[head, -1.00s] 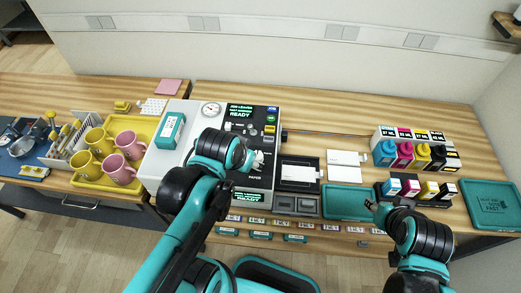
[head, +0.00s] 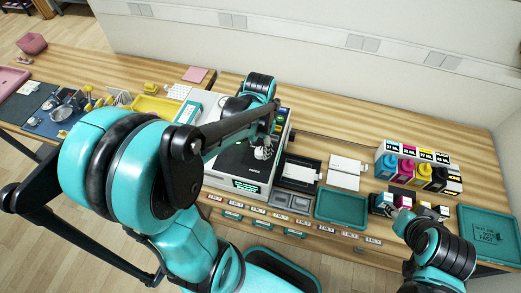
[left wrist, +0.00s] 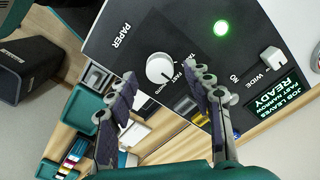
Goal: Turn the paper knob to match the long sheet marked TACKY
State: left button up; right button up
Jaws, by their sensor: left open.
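The white round paper knob (left wrist: 160,68) sits on the press's black panel (left wrist: 140,28) in the left wrist view, near the lettering PAPER. Its ring of labels shows FAST and partly covered words; its setting is hard to read. My left gripper (left wrist: 163,88) is open, its fingers either side of the knob's near side in the picture, with nothing held. In the head view my left gripper (head: 265,150) is over the press's panel (head: 232,157). White sheets (head: 346,170) lie right of the press; no TACKY mark is legible. My right gripper (head: 398,214) is near small ink cartridges; its fingers are unclear.
A second knob (left wrist: 272,60) marked WIDE and a lit green button (left wrist: 221,28) share the panel. A black tray (head: 284,183), teal tray (head: 341,207) and large ink bottles (head: 408,171) stand to the right. A yellow tray (head: 160,106) is left.

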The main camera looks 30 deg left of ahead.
aim_at(260, 153)
pick_arm(q)
jog(key=shift+f, duration=1.05)
jog(key=c, duration=1.2)
jog(key=shift+o, duration=0.2)
jog(key=shift+n, duration=0.3)
jog(key=n, duration=0.9)
jog(key=shift+n, duration=0.3)
